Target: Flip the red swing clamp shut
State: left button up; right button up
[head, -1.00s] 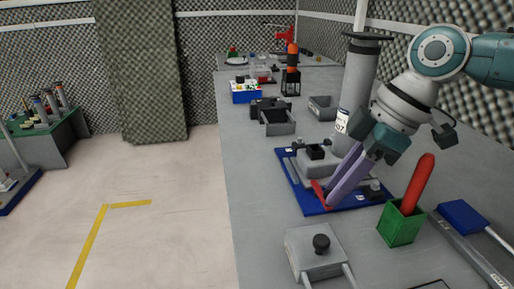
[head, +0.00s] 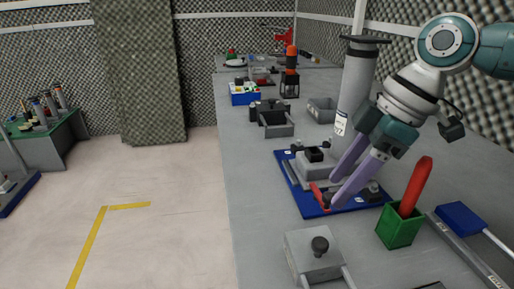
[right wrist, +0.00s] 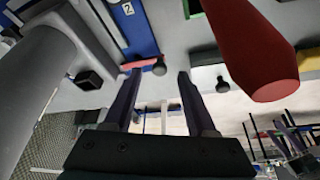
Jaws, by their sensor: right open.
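The swing clamp's red handle (head: 319,195) is at the front left of a blue board (head: 320,210) on the bench. A grey block with a black top (head: 315,155) stands on the same board. My right gripper (head: 334,193) has two purple fingers, open and reaching down close to the red handle; I cannot tell whether they touch it. In the right wrist view a red strip of the clamp (right wrist: 129,67) shows by the left fingertip, with a black knob beside it. Nothing is clearly held between the fingers. My left gripper is out of view.
A green box (head: 399,228) holding a red handle stands right of the board. A grey block with a black knob (head: 318,260) is in front. A grey cylinder (head: 357,90) rises behind the board. Grey bins and a blue box (head: 244,94) stand farther back.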

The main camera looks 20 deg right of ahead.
jog(key=p+v, duration=0.1)
jog(key=v, duration=0.7)
jog(key=shift+r, duration=0.15)
jog(key=s+a+r+m+h+p, duration=0.1)
jog(key=s+a+r+m+p, duration=0.15)
jog(key=s+a+p, duration=1.1)
jog(key=s+d+r+m+h+p, duration=0.2)
jog(key=s+r+m+h+p, duration=0.1)
jog(key=s+r+m, duration=0.3)
notch_tip(320, 180, up, 36)
jog(key=w+t+p, duration=0.1)
jog(key=w+p, duration=0.1)
jog(key=p, duration=3.5)
jog(key=shift+f, duration=0.2)
jog(key=shift+d+m, duration=0.1)
jog(key=shift+m, duration=0.15)
